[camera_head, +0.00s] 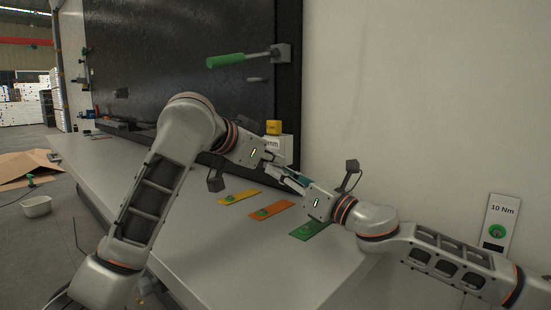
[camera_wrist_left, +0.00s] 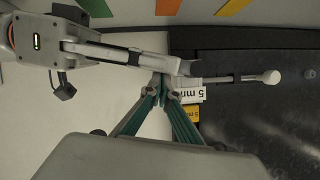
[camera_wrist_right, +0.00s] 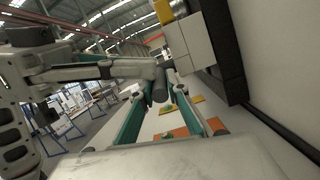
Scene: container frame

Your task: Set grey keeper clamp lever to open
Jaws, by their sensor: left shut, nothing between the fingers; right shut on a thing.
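A grey lever (camera_wrist_left: 235,78) with a pale rounded end shows in the left wrist view, running across the dark panel from my right gripper's fingertips. In the right wrist view a dark grey rounded piece (camera_wrist_right: 160,84) sits between my right fingertips; it looks like this lever, though the contact is partly hidden. My right gripper (camera_wrist_left: 188,69) is shut on it. My left gripper (camera_wrist_left: 161,84) is shut and empty, its tips close beside the right gripper's fingers. In the head view my left wrist hides the clamp area.
A green-handled lever (camera_head: 226,61) sits higher on the dark panel (camera_head: 180,65). White and yellow blocks (camera_head: 274,127) stand behind the grippers. Yellow, orange (camera_head: 271,210) and green mats lie on the grey table (camera_head: 215,255). A 10 Nm plate (camera_head: 499,213) is at right. The table's front is clear.

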